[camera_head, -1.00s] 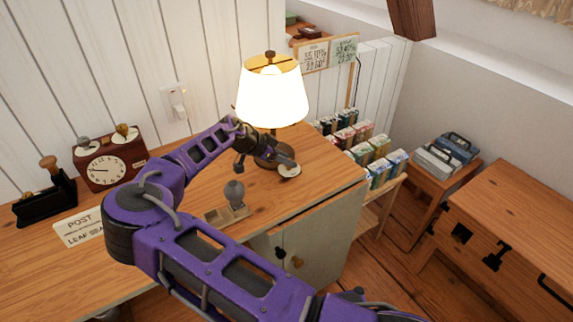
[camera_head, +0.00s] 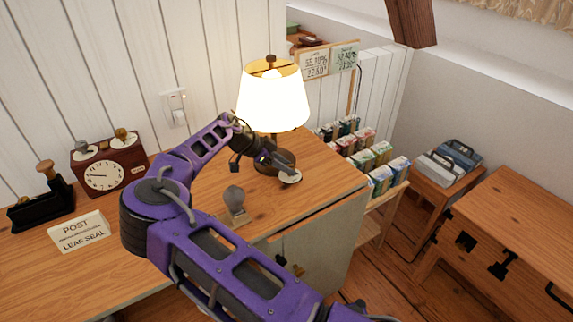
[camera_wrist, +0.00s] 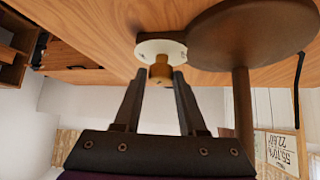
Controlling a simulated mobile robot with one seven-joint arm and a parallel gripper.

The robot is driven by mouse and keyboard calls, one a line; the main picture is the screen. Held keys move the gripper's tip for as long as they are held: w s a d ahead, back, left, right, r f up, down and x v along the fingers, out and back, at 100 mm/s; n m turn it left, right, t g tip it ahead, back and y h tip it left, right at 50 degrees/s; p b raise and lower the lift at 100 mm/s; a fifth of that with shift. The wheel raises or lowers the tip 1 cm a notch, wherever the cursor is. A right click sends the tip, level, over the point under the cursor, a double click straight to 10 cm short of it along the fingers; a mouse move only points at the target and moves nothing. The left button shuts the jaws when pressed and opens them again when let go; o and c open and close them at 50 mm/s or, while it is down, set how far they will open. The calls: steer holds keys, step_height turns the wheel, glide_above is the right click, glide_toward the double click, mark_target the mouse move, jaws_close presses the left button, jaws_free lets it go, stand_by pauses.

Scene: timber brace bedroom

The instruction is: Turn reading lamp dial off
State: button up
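The reading lamp (camera_head: 272,98) stands on the desk with its shade glowing. Its round dark base (camera_wrist: 250,35) shows at the upper right of the wrist view. Beside the base is a pale round dial plate (camera_head: 291,178) with a small wooden knob (camera_wrist: 160,73), clear in the wrist view. My gripper (camera_wrist: 160,78) is open, its two dark fingers at either side of the knob with gaps between. I cannot tell how far the tips reach along the knob. In the head view my gripper (camera_head: 284,167) is small and partly blends with the lamp base.
A grey-topped stamp (camera_head: 235,200) stands on the desk close to my arm. The clock (camera_head: 105,172), a post sign (camera_head: 80,232) and a black holder (camera_head: 40,205) are at the left. A wall switch (camera_head: 176,108) is behind. Seed-like packets (camera_head: 372,158) stand right of the desk.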

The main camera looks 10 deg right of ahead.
steer(key=o, duration=0.3)
steer(key=shift+o, duration=0.2)
steer(key=shift+r, duration=0.1)
steer(key=shift+a+r, duration=0.15)
steer(key=shift+a, duration=0.05)
steer(key=v, duration=0.4)
steer(key=shift+a+r, duration=0.25)
steer(key=a, duration=0.4)
steer(key=s+a, duration=0.1)
steer(key=a, duration=0.6)
steer(key=shift+s+a+f, duration=0.1)
steer(key=shift+s+a, duration=0.2)
steer(key=shift+a, duration=0.05)
